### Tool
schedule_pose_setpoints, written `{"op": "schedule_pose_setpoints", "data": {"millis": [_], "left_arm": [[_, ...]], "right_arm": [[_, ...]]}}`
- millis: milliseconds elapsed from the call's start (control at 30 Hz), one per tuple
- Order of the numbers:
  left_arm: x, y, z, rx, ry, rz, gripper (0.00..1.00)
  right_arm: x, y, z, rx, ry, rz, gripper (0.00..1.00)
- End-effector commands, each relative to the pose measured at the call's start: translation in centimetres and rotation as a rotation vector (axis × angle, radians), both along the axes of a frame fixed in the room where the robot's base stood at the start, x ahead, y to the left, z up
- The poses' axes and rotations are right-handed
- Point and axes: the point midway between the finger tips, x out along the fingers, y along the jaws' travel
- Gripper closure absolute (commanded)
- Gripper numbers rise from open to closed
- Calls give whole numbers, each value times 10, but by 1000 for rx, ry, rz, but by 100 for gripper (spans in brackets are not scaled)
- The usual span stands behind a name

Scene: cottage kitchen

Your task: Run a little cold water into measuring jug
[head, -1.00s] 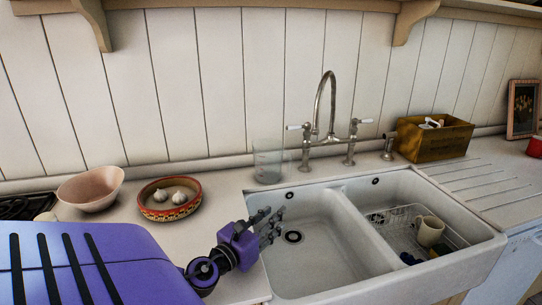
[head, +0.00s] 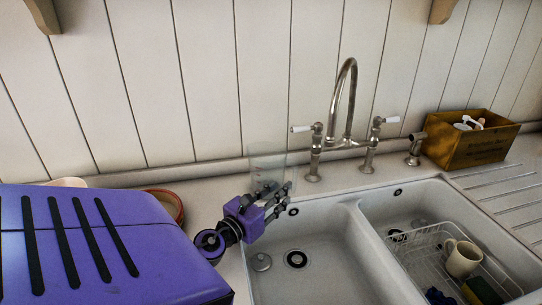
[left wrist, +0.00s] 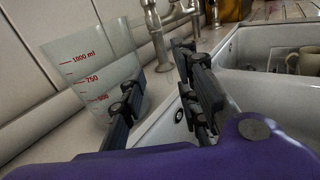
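The measuring jug (head: 266,160) is clear and stands upright on the counter behind the left sink basin. Red marks up to 1000 ml show on it in the left wrist view (left wrist: 92,68), and no water is visible in it. The metal tap (head: 346,95) has a tall curved spout and two white-tipped levers, left (head: 302,128) and right (head: 391,120). My left gripper (head: 277,200) is open in front of the jug and overlaps its lower part. In the left wrist view its fingers (left wrist: 165,100) are apart with nothing between them; the jug is beyond the left finger. Contact is unclear.
The left basin (head: 325,255) is empty apart from its drain and a small round object. The right basin holds a wire rack (head: 418,250) with a mug (head: 462,259). A wooden box (head: 470,142) stands right of the tap. A bowl (head: 168,203) is partly hidden by my arm.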

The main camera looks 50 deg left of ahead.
Motion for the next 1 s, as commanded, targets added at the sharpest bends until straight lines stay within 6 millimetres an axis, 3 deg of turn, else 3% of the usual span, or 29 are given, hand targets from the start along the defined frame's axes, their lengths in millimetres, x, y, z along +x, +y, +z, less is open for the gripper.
{"op": "schedule_pose_setpoints", "data": {"millis": [367,633,967,1000], "left_arm": [[34,4,0,0,-3,0,70],[71,5,-5,0,-3,0,70],[78,6,-8,-1,1,0,70],[78,6,-8,-1,1,0,74]], "right_arm": [[1,-1,3,-2,-2,-1,74],[-6,-2,5,-1,9,-4,74],[-2,0,6,1,5,0,74],[-2,0,6,2,4,0,74]]}}
